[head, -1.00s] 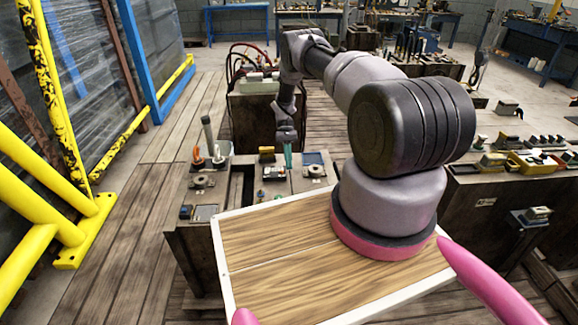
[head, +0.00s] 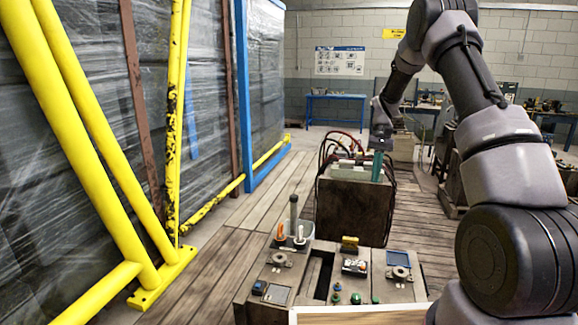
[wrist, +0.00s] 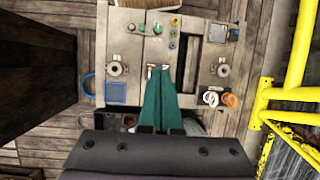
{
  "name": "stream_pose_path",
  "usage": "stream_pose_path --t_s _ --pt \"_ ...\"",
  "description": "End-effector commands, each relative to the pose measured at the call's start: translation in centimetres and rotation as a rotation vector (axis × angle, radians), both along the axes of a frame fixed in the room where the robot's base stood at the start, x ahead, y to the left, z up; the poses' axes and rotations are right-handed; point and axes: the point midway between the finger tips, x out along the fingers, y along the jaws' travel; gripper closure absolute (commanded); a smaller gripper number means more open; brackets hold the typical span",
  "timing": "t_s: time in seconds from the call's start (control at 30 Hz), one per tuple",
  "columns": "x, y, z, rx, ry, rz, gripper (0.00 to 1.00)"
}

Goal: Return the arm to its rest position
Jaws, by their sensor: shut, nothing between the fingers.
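My gripper (head: 377,168) hangs from my raised arm at the centre right of the head view. Its teal fingers point down and are together, with nothing between them. In the head view they appear in front of the dark box with cables (head: 352,212). In the wrist view the teal fingers (wrist: 158,78) point toward the mould block (wrist: 190,75) and cover part of its near edge. The gap between fingertips and block is hard to judge. The same mould block also shows at the bottom of the head view (head: 318,290).
A yellow frame (head: 110,150) and wrapped stacks (head: 80,80) line the left side. A blue table (head: 335,97) stands at the back. The plank floor (head: 225,215) left of the box is clear.

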Motion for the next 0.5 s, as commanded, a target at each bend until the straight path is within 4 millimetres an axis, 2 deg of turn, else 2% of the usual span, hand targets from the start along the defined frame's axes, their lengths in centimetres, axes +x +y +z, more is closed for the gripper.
stream_pose_path --t_s 0.03,0.2,0.37,0.5 --pt "-0.7 0.2 2.9 -0.002 -0.046 -0.004 1.0" --pt "-3.7 1.0 10.3 -0.006 -0.178 -0.026 1.0" --pt "-7.5 1.6 16.3 -0.007 -0.304 -0.049 1.0" --pt "-11.5 2.2 20.5 -0.005 -0.414 -0.07 1.0"
